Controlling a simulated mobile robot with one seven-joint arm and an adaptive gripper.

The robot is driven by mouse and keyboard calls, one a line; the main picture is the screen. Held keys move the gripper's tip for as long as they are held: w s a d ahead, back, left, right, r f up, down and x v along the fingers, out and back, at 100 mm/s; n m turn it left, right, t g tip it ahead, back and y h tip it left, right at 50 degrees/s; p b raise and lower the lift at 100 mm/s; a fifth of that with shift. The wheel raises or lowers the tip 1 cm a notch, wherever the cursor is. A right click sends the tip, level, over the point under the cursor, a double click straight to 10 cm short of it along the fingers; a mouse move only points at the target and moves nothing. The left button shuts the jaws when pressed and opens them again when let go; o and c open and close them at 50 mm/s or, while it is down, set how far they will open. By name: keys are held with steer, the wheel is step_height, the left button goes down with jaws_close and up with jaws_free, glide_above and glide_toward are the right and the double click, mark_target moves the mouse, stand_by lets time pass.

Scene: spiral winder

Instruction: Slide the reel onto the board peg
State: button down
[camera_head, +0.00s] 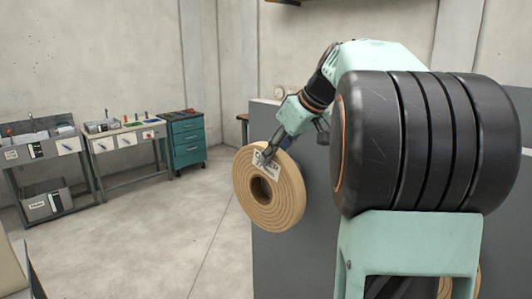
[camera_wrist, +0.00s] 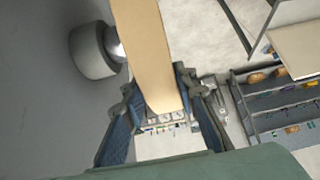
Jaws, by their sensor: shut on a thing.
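The tan, spiral-wound reel (camera_head: 287,205) hangs in the air beside the grey board (camera_head: 285,262) in the head view. It is upright, with its round centre hole facing the camera. My gripper (camera_head: 267,155) is shut on the reel's upper rim, next to a white label. In the wrist view the reel (camera_wrist: 148,45) shows edge-on as a tan band between the two fingers of my gripper (camera_wrist: 157,92). A pale grey round fitting (camera_wrist: 92,52) with a shiny metal part, possibly the peg, sits left of the reel, close to it. Whether they touch is unclear.
Two grey workbenches (camera_head: 45,165) (camera_head: 128,150) and a teal drawer cabinet (camera_head: 187,142) stand along the back left wall. Open concrete floor (camera_head: 165,240) lies between. A shelf with several small items (camera_wrist: 285,100) shows right in the wrist view. My arm hides much of the board.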

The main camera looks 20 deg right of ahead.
steer(key=shift+w+d+p, duration=0.35)
steer(key=shift+d+p, duration=0.05)
steer(key=shift+d, duration=0.45)
steer(key=shift+w+d+p, duration=0.35)
steer(key=shift+w+d, duration=0.05)
steer(key=shift+d, duration=0.45)
steer(key=shift+w+d+p, duration=0.35)
steer(key=shift+d+p, duration=0.05)
steer(key=shift+d, duration=0.45)
